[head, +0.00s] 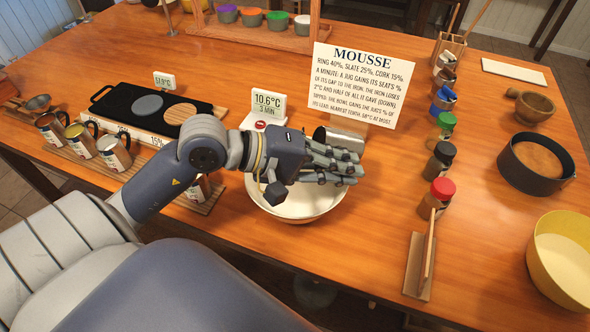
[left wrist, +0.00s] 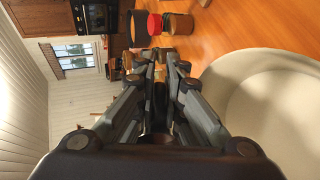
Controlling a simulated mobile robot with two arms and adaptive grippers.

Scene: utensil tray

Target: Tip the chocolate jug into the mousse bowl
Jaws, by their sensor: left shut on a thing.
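The mousse bowl (head: 298,212), a wide pale bowl, stands on the table below my left gripper (head: 338,166). The gripper is shut on a silvery metal jug (head: 346,139). The jug is partly hidden behind the fingers and looks tilted above the bowl's far side; its contents and any pouring are not visible. In the left wrist view the gripper fingers (left wrist: 160,72) are close together, with the bowl (left wrist: 265,110) to their right. My right gripper is not in view.
Several metal jugs (head: 113,152) stand at the left by a black iron (head: 150,108). A display reading 10.6°C, 3 MIN (head: 267,103) and a MOUSSE card (head: 360,85) stand behind the bowl. Capped jars (head: 437,160), a dark pan (head: 537,162) and a yellow bowl (head: 563,258) occupy the right.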

